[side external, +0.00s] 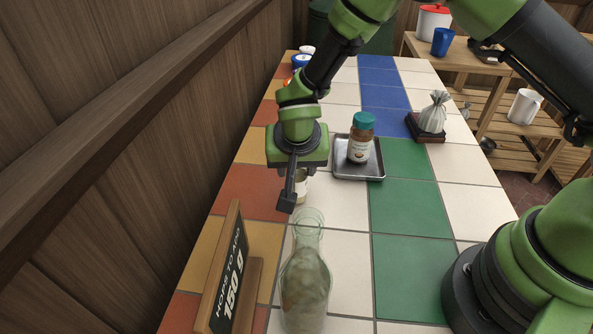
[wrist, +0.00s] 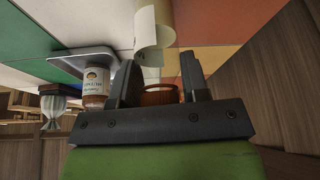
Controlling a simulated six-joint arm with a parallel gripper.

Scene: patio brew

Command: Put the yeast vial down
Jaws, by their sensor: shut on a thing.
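My gripper (side external: 287,203) hangs over the left part of the tiled table; the wrist view also shows its two fingers (wrist: 158,80).
A jar with a teal lid (side external: 361,140) stands on a metal tray (side external: 372,171) to the right. A clear glass bottle (side external: 305,285) stands in front, beside a dark sign (side external: 228,275). A tied sack (side external: 433,113) sits farther right. The green tiles (side external: 410,205) are clear.

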